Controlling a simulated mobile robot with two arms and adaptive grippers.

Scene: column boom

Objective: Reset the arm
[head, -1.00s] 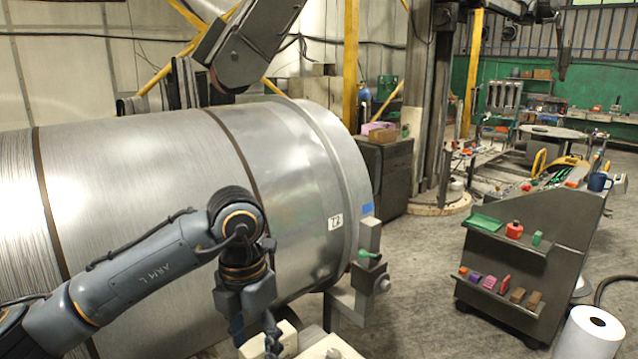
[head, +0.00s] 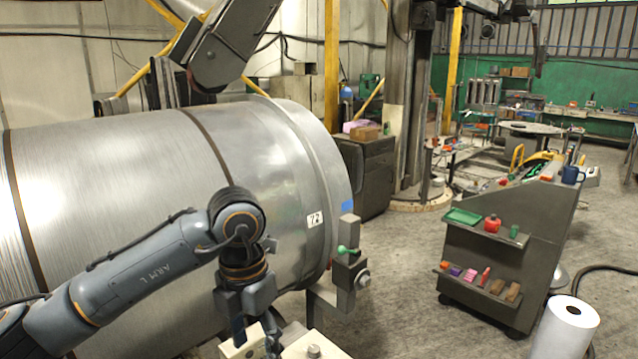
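My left arm (head: 150,265), grey-blue and marked "ARM L", reaches in from the lower left. It is bent at the elbow, and its forearm hangs down in front of the large metal drum. My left gripper (head: 255,336) points down at the bottom edge, in front of or beside a cream block (head: 242,347). I cannot tell whether it touches the block. Its fingertips are partly lost against the block and the frame edge, so its opening is unclear. My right arm and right gripper are out of view.
The large silver drum (head: 120,170), labelled 72, fills the left side close behind the arm. A bracket with a green knob (head: 346,251) stands at its right end. A dark cart (head: 500,255) and a white roll (head: 565,335) stand right. Open floor (head: 400,270) lies between.

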